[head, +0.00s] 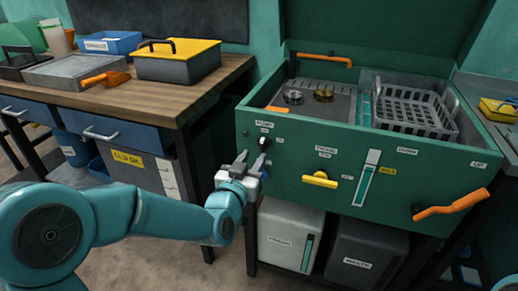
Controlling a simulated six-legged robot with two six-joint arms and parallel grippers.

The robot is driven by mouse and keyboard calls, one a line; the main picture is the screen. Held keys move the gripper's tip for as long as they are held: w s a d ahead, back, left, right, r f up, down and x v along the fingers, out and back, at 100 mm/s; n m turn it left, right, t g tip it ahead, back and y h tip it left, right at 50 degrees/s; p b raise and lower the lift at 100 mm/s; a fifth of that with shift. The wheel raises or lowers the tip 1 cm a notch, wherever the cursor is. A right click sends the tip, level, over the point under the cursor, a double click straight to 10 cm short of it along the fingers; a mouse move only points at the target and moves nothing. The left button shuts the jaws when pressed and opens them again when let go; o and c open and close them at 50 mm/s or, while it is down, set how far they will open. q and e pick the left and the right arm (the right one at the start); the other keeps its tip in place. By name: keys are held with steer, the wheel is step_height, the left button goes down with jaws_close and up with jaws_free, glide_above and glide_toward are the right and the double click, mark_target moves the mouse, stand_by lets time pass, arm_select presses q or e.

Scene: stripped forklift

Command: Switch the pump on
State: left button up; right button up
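The pump switch (264,142) is a small dark knob below the white PUMP label (264,125), on the front of the green parts washer (290,150). My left gripper (252,158) is just in front of and below the switch. Its two dark fingers are apart and point up toward the panel, with nothing visible between them. One fingertip is close under the switch; I cannot tell whether it touches. Which way the switch is set is too small to tell. My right gripper is not in view.
A yellow handle (320,180), a level gauge (367,176) and an orange lever (452,205) are on the same front. A grey basket (415,109) sits in the washer. A wooden workbench (150,95) with a yellow-lidded toolbox (178,62) stands left. Two bins are below.

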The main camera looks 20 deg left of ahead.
mark_target(261, 146)
arm_select(q)
steer(key=w, duration=0.5)
steer(key=shift+w+d, duration=0.1)
steer(key=shift+c, duration=0.3)
jaws_close()
